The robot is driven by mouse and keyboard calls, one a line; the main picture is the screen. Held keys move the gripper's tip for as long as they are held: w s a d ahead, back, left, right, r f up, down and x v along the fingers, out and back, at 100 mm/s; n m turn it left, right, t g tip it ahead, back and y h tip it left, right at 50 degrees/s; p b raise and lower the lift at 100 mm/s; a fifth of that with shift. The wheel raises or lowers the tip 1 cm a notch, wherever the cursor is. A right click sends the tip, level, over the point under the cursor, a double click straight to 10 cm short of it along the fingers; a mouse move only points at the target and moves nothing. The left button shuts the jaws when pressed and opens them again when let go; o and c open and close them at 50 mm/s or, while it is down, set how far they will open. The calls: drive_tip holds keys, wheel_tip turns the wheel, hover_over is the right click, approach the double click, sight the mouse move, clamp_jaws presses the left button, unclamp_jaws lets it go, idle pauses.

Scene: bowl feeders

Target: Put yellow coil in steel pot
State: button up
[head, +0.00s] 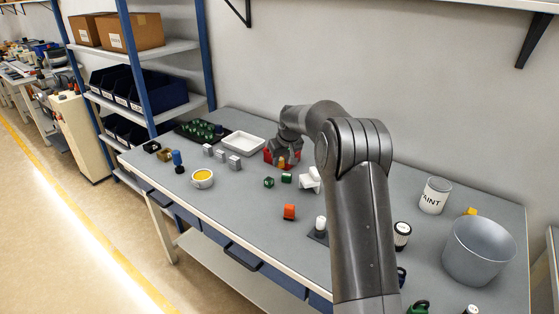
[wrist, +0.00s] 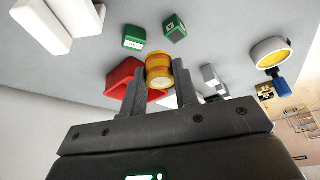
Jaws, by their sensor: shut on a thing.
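The yellow coil (wrist: 159,72) is between the two fingers of my gripper (wrist: 160,84) in the wrist view; it is a small yellow-orange cylinder with darker bands. In the head view the yellow coil (head: 281,162) shows small at my gripper (head: 282,157), at the back of the bench. It is in front of or over a red bin (head: 269,156); I cannot tell whether they touch. The steel pot (head: 478,255) is a wide grey open pot at the right end of the bench, far from my gripper. Its floor is mostly hidden.
A paint can (head: 434,196) and a small yellow object (head: 470,211) stand near the pot. My arm crosses the bench middle.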

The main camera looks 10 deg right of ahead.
drive_tip(key=s+d+r+m+h, duration=0.15)
drive_tip(key=s+d, duration=0.25)
drive_tip(key=d, duration=0.5)
drive_tip(key=s+d+r+m, duration=0.2)
drive_tip(key=s+d+m, duration=0.1)
drive_tip(key=d, duration=0.6)
drive_tip(key=s+d+r+m+h, duration=0.1)
drive_tip(key=s+d+r+m, duration=0.25)
drive_tip(key=s+d, duration=0.8)
drive_tip(key=s+d+r+m+h, duration=0.2)
drive_tip(key=s+d+m, duration=0.2)
drive_tip(key=s+d, duration=0.75)
drive_tip(key=s+d+r+m+g, duration=0.15)
drive_tip(key=s+d+m, duration=0.4)
drive_tip(key=s, duration=0.85)
wheel_tip(320, 180, down, 11)
drive_tip(key=d+n, duration=0.1)
drive_tip(key=n, duration=0.1)
drive_tip(key=shift+w+r+h, duration=0.2)
drive_tip(key=shift+h, duration=0.25)
drive_tip(key=shift+d, duration=0.1)
drive_tip(key=o, duration=1)
drive_tip(key=shift+o, duration=0.2)
drive_tip(key=shift+r+g, duration=0.1)
drive_tip(key=shift+g, duration=0.15)
